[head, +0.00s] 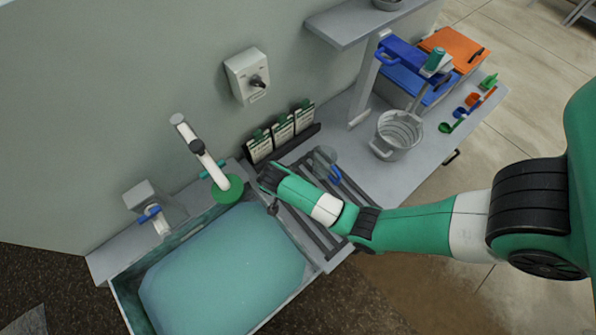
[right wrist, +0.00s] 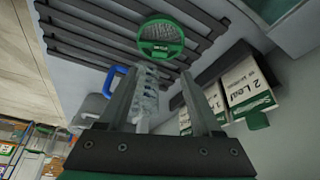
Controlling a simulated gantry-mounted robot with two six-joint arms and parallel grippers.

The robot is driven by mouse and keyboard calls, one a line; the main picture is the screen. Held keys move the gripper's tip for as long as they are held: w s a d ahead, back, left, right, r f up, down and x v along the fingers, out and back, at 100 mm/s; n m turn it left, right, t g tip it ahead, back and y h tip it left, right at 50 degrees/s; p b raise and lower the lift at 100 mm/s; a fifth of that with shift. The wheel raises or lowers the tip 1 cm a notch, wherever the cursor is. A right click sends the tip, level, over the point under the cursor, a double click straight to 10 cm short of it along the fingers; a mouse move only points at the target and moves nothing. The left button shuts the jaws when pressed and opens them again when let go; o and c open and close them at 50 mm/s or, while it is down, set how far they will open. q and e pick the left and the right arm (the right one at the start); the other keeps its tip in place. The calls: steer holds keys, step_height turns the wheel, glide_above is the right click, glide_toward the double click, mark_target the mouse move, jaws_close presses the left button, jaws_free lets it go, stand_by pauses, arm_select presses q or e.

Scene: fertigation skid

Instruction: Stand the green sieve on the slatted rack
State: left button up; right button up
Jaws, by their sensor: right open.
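The green sieve (right wrist: 161,39), a round green rim with mesh and a small label, shows in the right wrist view against the dark slats. It is beyond my right fingertips, with a gap visible between. I cannot tell whether it stands or lies flat, or what it touches. The slatted rack (head: 308,232) lies right of the basin in the head view; its slats also show in the right wrist view (right wrist: 92,28). My right gripper (head: 268,180) is open over the rack's left end; its fingers (right wrist: 154,80) have nothing clamped. I cannot make out the sieve in the head view. My left gripper is not in view.
A clear jug with a blue handle (head: 335,174) stands by the rack's back. Seed-card boxes (head: 283,131) line the wall. A tap column (head: 205,160) and water basin (head: 225,265) are left. A clear bucket (head: 398,134) stands right, before blue and orange boxes.

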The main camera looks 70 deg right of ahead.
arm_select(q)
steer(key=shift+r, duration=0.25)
arm_select(e)
steer(key=shift+v, duration=1)
